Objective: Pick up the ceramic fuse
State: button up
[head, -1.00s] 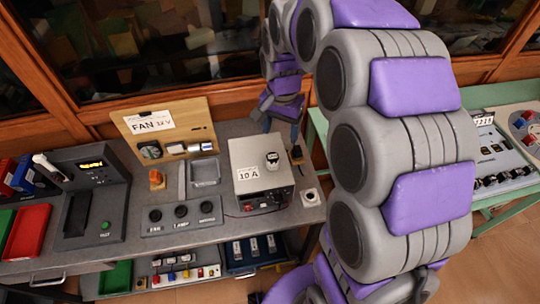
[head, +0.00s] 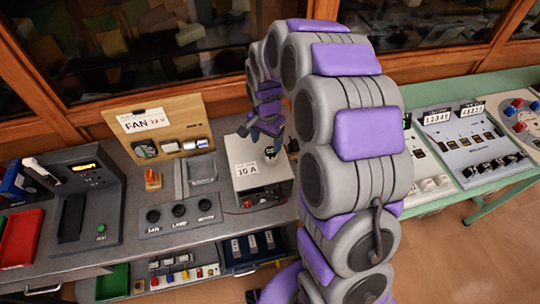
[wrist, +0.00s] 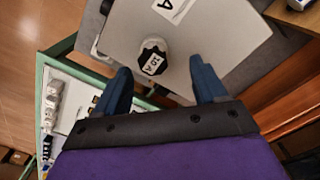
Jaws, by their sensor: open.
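The ceramic fuse, white with a dark ring and a "10 A" marked end, stands on the grey box (head: 262,183) labelled "10 A". It shows in the head view (head: 271,156) just below my gripper (head: 262,132). In the wrist view the fuse (wrist: 152,58) lies ahead, between the lines of the two blue fingers. My gripper (wrist: 160,67) is open and empty, its fingertips apart on either side of the fuse in the picture. I cannot tell how high the fingers are above the box, and no contact shows.
The FAN board (head: 160,125) stands at the back left of the bench. A small orange part (head: 153,179), a grey tray (head: 201,168) and a knob panel (head: 180,215) lie left of the box. A green table (head: 490,190) with instruments stands at right.

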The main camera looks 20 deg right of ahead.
aim_at(270, 152)
jog(key=shift+a+f, duration=0.2)
jog(key=shift+f, duration=0.25)
jog(key=shift+s+d+f, duration=0.1)
jog(key=shift+d+f, duration=0.15)
jog(key=f, duration=0.1)
jog(key=d+f+b, duration=0.1)
jog(key=f, duration=0.2)
jog(key=shift+s+d+f, duration=0.2)
jog(key=shift+s+d, duration=0.05)
jog(key=shift+d, duration=0.1)
jog(key=shift+a+f, duration=0.2)
jog(key=shift+a+r, duration=0.1)
jog(key=shift+a, duration=0.5)
jog(key=shift+c, duration=1.4)
jog(key=shift+d, duration=0.6)
jog(key=c, duration=0.5)
jog(key=shift+c, duration=1.3)
jog(key=shift+a, duration=0.25)
